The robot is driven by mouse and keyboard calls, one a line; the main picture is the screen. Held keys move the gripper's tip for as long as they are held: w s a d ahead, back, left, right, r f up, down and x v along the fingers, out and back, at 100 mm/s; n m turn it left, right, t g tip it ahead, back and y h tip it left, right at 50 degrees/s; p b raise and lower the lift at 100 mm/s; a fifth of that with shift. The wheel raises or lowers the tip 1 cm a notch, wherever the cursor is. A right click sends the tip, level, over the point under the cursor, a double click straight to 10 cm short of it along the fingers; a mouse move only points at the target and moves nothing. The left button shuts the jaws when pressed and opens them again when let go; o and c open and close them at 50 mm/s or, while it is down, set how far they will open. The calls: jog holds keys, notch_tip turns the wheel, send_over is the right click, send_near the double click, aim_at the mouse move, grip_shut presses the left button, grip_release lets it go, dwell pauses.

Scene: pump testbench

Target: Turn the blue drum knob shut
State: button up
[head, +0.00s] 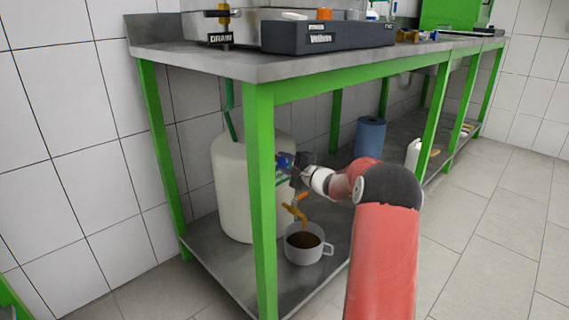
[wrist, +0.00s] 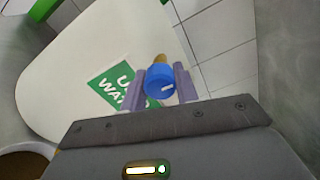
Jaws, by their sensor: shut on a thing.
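The blue drum knob (wrist: 160,82) is a short blue cylinder with a white mark on its face, in the wrist view's middle. It sits on the front of a white drum (head: 229,180) on the lower shelf. My gripper (wrist: 158,88) has one finger on each side of the knob and is shut on it. In the head view, my gripper (head: 291,163) reaches the drum's front behind the green table leg, and a bit of blue shows there. The white drum (wrist: 95,45) also shows in the wrist view, with a green label.
A white mug (head: 304,255) of brown liquid stands on the lower shelf (head: 215,270) under an orange tap (head: 296,209). A green leg (head: 261,200) stands close to my arm. A blue roll (head: 369,137) and a white bottle (head: 412,153) stand farther right.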

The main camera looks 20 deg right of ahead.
jog(key=shift+n, duration=0.4)
jog(key=o, duration=1)
jog(key=v, duration=0.7)
jog(key=shift+s+d, duration=0.1)
jog(key=shift+s, duration=0.3)
